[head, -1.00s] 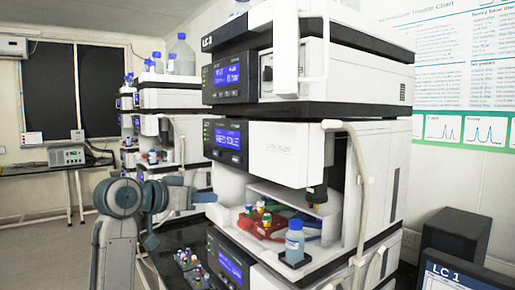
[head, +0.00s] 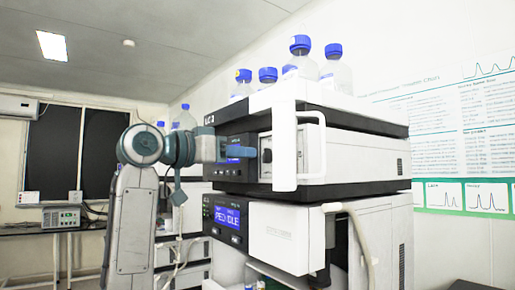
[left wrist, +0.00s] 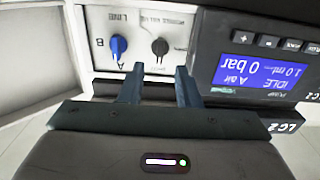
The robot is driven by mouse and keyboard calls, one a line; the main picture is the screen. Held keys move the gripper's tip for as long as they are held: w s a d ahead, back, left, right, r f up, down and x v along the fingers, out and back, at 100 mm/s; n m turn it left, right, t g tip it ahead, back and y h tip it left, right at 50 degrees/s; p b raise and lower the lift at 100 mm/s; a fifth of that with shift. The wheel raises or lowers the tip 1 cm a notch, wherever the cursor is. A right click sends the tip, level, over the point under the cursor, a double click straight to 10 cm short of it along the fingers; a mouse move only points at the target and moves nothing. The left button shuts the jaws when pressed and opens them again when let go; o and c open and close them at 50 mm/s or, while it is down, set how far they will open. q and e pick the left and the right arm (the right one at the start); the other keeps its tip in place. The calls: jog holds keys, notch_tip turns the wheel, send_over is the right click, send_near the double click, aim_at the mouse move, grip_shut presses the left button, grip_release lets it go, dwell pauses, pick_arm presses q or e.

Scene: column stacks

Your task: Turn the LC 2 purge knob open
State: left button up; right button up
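The LC 2 pump module (head: 345,150) is the white upper unit of the stack in the head view. In the left wrist view, its label and blue display showing 0 bar are upside down. A small dark round knob (left wrist: 160,47) sits on its pale front panel, beside a blue knob (left wrist: 118,46) marked A, B and LINE. The small print at the dark knob is unreadable. My left gripper (left wrist: 160,70) is open and empty, its fingers pointing at the panel with the dark knob seen between their tips. In the head view the gripper (head: 248,152) partly hides the panel front. My right gripper is out of view.
A white open door or handle (head: 297,150) sticks out just right of my left gripper. Blue-capped bottles (head: 301,62) stand on top of the stack. A lower module with a blue display (head: 227,217) is below. A pale tube (head: 362,245) hangs at the right.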

aim_at(264, 153)
pick_arm(q)
jog(key=p+x, duration=0.1)
jog(key=x, duration=0.3)
jog(key=shift+d+r, duration=0.15)
jog(key=shift+w+d, duration=0.3)
jog(key=shift+d, duration=0.05)
grip_shut()
